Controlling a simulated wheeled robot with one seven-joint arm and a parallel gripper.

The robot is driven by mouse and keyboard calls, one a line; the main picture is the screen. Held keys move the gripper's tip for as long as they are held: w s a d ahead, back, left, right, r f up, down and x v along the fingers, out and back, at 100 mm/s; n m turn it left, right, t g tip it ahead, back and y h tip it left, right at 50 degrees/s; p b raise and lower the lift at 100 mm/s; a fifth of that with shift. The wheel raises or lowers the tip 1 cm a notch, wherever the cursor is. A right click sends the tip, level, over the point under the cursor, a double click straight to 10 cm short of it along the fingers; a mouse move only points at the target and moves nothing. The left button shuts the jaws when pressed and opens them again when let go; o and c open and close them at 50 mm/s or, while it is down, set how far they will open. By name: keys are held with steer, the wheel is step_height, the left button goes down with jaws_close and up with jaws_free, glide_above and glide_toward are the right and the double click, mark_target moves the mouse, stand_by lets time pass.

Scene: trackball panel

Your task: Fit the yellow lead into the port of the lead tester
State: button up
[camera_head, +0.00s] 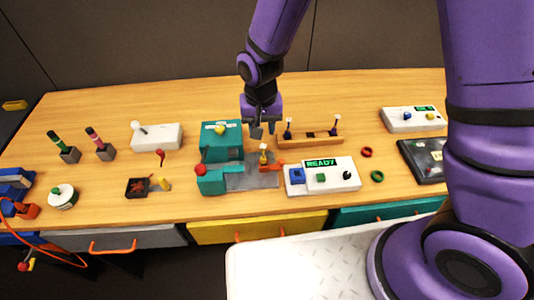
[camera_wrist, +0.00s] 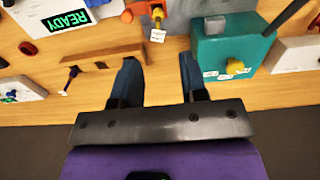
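A small yellow lead (camera_head: 263,149) with a white tag stands at the grey plate beside an orange clamp, and it also shows at the top of the wrist view (camera_wrist: 157,12). I cannot tell how its lower end sits. The white box with a lit READY screen (camera_head: 345,182), apparently the lead tester, stands just right of it, with a blue block, a green square and a black knob on top. Its port is too small to make out. My gripper (camera_head: 259,132) is open and empty above the table behind the lead; both fingers show apart in the wrist view (camera_wrist: 160,85).
A teal machine (camera_head: 221,140) stands left of my gripper. A wooden rack (camera_head: 311,140) with two dark, white-tagged leads is to the right. Red and green rings (camera_head: 377,176) lie right of the tester. The table's back strip is largely clear.

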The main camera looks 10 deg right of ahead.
mark_target(263, 146)
steer(key=shift+w+d+f, duration=0.1)
steer(key=shift+w+f, duration=0.05)
steer(key=shift+f, duration=2.65)
steer(key=shift+w+d+f, duration=0.1)
steer(key=shift+f, duration=2.65)
jaws_close()
